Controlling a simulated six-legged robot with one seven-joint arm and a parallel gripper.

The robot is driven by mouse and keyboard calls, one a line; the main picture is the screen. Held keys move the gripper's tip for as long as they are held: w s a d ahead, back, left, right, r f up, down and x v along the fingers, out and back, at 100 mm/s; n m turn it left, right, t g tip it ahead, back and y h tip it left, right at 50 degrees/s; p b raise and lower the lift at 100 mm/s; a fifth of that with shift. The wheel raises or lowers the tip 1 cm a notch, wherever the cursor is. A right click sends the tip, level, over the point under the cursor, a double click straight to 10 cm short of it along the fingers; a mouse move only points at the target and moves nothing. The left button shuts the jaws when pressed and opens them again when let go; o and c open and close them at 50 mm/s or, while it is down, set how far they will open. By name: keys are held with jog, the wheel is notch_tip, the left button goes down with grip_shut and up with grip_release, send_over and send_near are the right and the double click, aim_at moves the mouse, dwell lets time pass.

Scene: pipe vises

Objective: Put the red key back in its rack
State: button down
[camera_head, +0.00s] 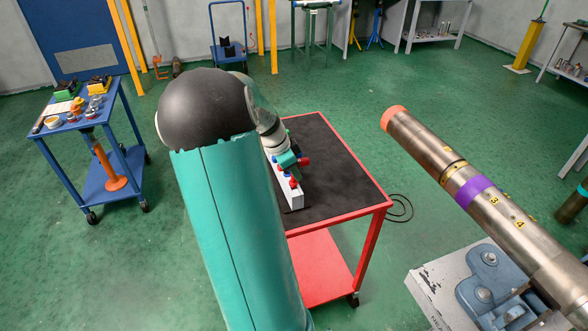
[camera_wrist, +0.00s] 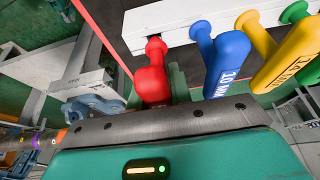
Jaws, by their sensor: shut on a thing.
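The red key (camera_wrist: 152,82) shows in the wrist view at the near edge of the white rack (camera_wrist: 170,18), with its narrow end against or close to a dark opening. I cannot tell how deep it sits. My gripper (camera_wrist: 158,102) is shut on the red key; the fingertips are mostly hidden. In the head view my gripper (camera_head: 287,159) is low over the cart's black top, by the white rack (camera_head: 291,198). My arm hides part of the rack there.
Blue (camera_wrist: 228,62), yellow (camera_wrist: 282,62) and green keys stand in the rack beside the red one. The red cart (camera_head: 345,225) has clear black surface right of the rack. A steel pipe (camera_head: 425,145) in a blue vise (camera_head: 490,272) is at right.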

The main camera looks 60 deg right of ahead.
jog(key=shift+f, duration=0.9)
dwell(1.0)
jog(key=c, duration=1.2)
grip_release()
jog(key=v, duration=1.3)
jog(key=shift+w+a+r, duration=0.15)
jog(key=shift+r, duration=0.2)
